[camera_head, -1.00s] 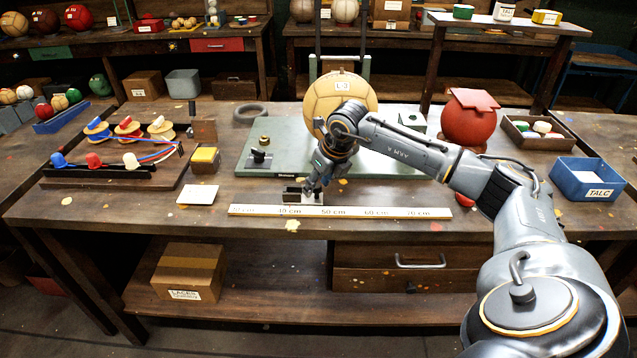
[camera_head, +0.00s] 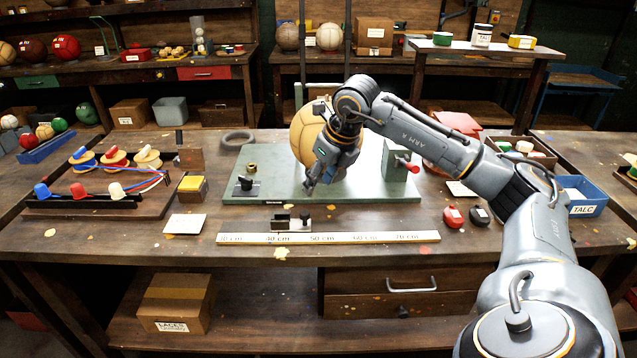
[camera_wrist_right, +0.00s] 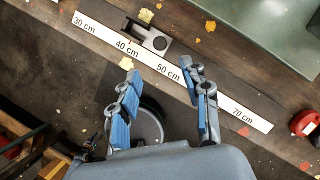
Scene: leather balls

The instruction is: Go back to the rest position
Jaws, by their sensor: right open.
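My right gripper (camera_head: 322,178) is raised above the workbench in the head view, in front of a tan leather ball (camera_head: 304,138) that my arm partly hides. In the right wrist view the gripper (camera_wrist_right: 163,92) has its two blue-padded fingers apart with nothing between them. Below it lie the measuring strip (camera_wrist_right: 170,72) and a small metal block with a dark clip (camera_wrist_right: 148,37). The block also shows in the head view (camera_head: 291,222), standing on the bench apart from the gripper. My left gripper is not in view.
A green base plate (camera_head: 275,175) lies under the ball. A rack of colored spools and laces (camera_head: 95,203) stands at the left. A red bottle and a dark one (camera_head: 480,215) and a blue talc box (camera_head: 590,193) are at the right. The bench front (camera_head: 150,252) is mostly clear.

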